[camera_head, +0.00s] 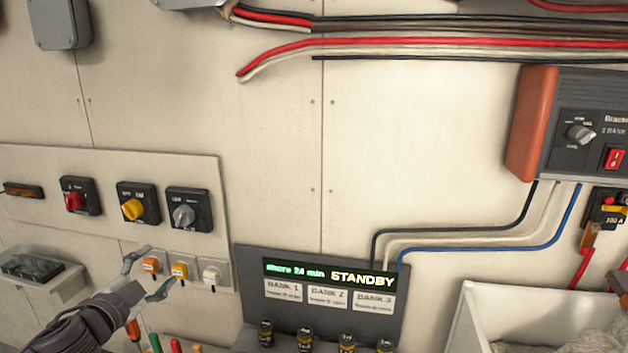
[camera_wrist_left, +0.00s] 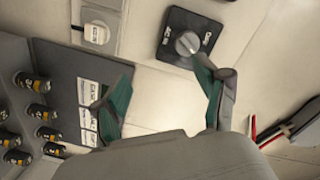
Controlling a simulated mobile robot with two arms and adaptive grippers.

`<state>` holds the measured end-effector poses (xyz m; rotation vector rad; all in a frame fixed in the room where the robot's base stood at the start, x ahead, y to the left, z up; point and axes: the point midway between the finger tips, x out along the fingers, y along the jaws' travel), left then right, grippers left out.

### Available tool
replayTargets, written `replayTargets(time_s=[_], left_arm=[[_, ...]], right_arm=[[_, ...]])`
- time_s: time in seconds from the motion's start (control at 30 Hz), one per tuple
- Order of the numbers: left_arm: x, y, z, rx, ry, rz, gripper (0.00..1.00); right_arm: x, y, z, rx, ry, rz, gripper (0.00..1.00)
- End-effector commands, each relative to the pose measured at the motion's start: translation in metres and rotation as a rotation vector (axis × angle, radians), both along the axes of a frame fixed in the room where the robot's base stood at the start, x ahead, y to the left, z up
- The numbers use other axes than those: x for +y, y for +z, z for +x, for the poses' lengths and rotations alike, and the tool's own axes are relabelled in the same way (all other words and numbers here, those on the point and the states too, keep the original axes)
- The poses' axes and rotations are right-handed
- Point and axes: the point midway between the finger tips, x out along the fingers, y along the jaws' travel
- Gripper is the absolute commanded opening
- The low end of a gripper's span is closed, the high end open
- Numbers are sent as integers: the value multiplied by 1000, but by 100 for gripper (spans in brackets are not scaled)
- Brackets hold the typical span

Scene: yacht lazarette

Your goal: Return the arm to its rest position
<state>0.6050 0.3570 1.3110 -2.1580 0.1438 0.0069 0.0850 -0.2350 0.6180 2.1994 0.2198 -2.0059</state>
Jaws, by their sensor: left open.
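My left gripper (camera_head: 151,272) is at the lower left in the head view, at the end of my dark-sleeved arm. Its two fingers are apart and nothing is seen between them. The fingers overlap the area of a small orange switch (camera_head: 151,265) and a small yellow switch (camera_head: 180,270) on the wall; I cannot tell how far off they are. In the left wrist view the open gripper (camera_wrist_left: 158,92) faces the wall panel, with the grey rotary knob (camera_wrist_left: 187,43) beyond its right finger. My right gripper is not in view.
A display board (camera_head: 320,300) reading STANDBY stands right of the gripper, with several small dark cylinders along its foot. A white bin (camera_head: 470,315) is at lower right, below a charger (camera_head: 575,130). A small shelf (camera_head: 50,288) is at left.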

Motion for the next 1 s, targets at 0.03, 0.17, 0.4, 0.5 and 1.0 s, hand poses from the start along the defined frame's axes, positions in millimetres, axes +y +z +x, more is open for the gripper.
replayTargets(time_s=[0.03, 0.17, 0.4, 0.5, 1.0], left_arm=[[-16, -28, -9, 50, 16, -54, 73], [-47, -96, -43, 208, 108, -188, 73], [-94, -200, -145, 573, 308, -404, 73], [-109, -227, -192, 722, 384, -470, 73], [-151, -285, -339, 1191, 604, -636, 73]], right_arm=[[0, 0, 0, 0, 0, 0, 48], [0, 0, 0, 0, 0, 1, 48], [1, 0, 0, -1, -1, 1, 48], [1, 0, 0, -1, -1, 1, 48], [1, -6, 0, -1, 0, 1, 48]])
